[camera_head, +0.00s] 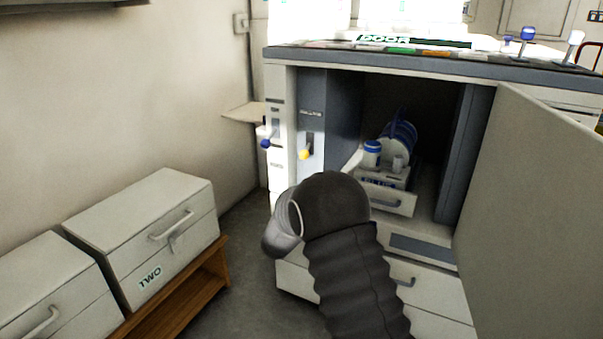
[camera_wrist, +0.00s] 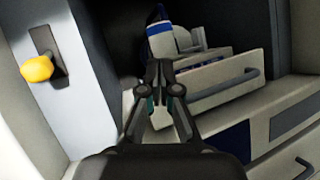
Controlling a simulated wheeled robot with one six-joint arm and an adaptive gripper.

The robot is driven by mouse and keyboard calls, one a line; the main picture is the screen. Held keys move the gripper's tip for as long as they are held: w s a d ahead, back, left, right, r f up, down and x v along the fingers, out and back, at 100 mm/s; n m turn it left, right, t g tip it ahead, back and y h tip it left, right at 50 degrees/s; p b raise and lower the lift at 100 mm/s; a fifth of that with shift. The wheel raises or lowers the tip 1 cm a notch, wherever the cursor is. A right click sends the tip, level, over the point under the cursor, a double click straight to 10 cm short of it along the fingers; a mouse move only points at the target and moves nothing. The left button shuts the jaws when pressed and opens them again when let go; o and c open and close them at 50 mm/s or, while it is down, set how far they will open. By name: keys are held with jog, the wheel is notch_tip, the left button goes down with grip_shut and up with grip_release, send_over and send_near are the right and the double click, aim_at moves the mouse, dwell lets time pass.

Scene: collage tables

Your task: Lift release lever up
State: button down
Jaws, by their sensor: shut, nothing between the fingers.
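A yellow-knobbed lever (camera_head: 304,153) sits in a dark slot on the grey panel left of the open cabinet bay. It shows at the upper left of the wrist view (camera_wrist: 38,68), with its knob at the slot's lower left. A blue-knobbed lever (camera_head: 265,142) is on the narrow white panel further left. I cannot tell which one is the release lever. My gripper (camera_wrist: 158,66) is shut and empty, in front of the cabinet bay and to the right of the yellow lever, apart from it. In the head view my arm hides the gripper.
The bay holds a small drawer unit (camera_head: 393,202) with a blue-and-white bottle (camera_head: 371,155). The open door (camera_head: 535,215) stands at the right. White drawer boxes (camera_head: 150,232) on a wooden stand are at the left. Bare floor (camera_head: 247,255) lies between stand and cabinet.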

aim_at(307, 150)
jog(key=w+a+f+n+t+y, duration=0.1)
jog(key=a+f+n+t+y, duration=0.1)
jog(key=a+f+n+t, duration=0.1)
jog(key=w+a+f+n+t+y+b, duration=0.1)
jog(key=w+a+f+n+t+y, duration=0.1)
jog(key=a, duration=0.6)
notch_tip(307, 150, down, 4)
jog(key=n+t+y, duration=0.1)
jog(key=n+t, duration=0.1)
jog(key=t, duration=0.1)
jog(key=shift+w+a+n+y, duration=0.25)
jog(key=shift+w+n+y, duration=0.05)
jog(key=x, duration=1)
jog(key=shift+r+b, duration=0.1)
jog(key=shift+b, duration=0.3)
jog(key=shift+s+a+r, duration=0.15)
jog(key=shift+s+r, duration=0.1)
jog(key=shift+r, duration=0.3)
jog(key=shift+s+a+r, duration=0.15)
jog(key=shift+s+r, duration=0.15)
jog(key=shift+r, duration=0.3)
jog(key=shift+s+a+r, duration=0.15)
jog(key=shift+s+r, duration=0.1)
jog(key=shift+r, duration=0.35)
